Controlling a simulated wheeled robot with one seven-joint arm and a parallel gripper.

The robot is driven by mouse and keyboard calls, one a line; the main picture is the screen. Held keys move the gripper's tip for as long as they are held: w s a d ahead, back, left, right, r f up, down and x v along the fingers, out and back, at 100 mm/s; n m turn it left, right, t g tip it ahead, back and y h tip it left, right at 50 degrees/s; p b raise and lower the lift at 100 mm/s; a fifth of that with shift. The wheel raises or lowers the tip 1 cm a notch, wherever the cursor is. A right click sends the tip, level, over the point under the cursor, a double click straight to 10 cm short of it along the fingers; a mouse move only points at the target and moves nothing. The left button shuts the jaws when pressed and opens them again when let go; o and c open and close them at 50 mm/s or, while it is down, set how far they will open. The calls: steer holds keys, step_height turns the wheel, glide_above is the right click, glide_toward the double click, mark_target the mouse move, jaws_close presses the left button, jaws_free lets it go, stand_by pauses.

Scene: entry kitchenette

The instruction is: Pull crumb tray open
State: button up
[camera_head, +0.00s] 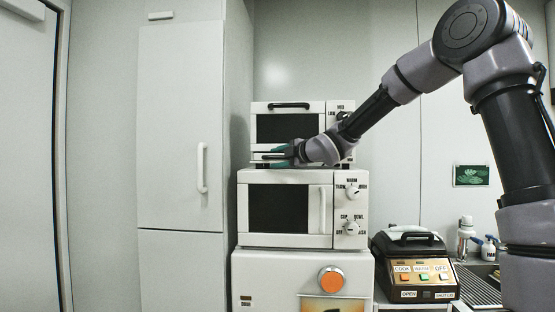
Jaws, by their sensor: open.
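A small white toaster oven (285,127) with a dark window and black top handle sits on a larger white microwave. The crumb tray (262,155) appears as a pale strip with a dark line, low on the toaster oven's front. My gripper (277,154) is at this strip, coming in from the right. Its teal fingers are open around or just in front of the tray's front edge. I cannot tell whether they touch it. My wrist hides the right part of the strip and the oven's lower right corner.
The microwave (285,209) stands below, on a white unit with an orange knob (331,280). A black cooker (414,262) and a sink (482,284) are at right. A tall white fridge (181,130) stands at left. The space before the ovens' left side looks clear.

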jaws_close()
stand_by(1.4)
